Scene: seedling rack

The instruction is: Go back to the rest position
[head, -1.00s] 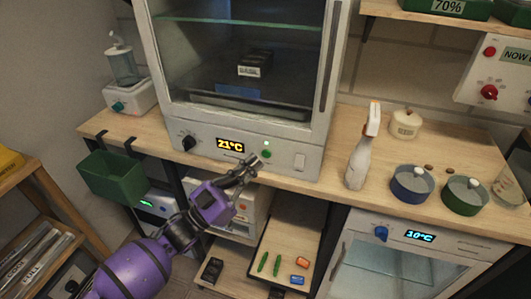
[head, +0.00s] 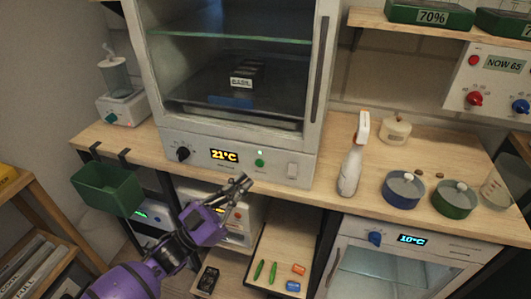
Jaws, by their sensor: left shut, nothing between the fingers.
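My left gripper (head: 238,187) is at the end of the purple arm that comes in from the lower left. Its fingers are shut with nothing between them. It hangs in front of the bench edge, below the cabinet's control panel, apart from the green button (head: 259,163). The glass-fronted cabinet (head: 300,140) shows 21°C on its display (head: 224,156). Its door looks closed, and a dark tray item with a white label (head: 242,80) sits inside. My right gripper is not in the picture.
A green bin (head: 108,187) hangs off the bench's left end. A pull-out shelf (head: 262,247) with small coloured items is below the gripper. A spray bottle (head: 351,160), a blue pot (head: 403,190) and a green pot (head: 454,200) stand on the bench at right. A 10°C cooler (head: 400,262) is below.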

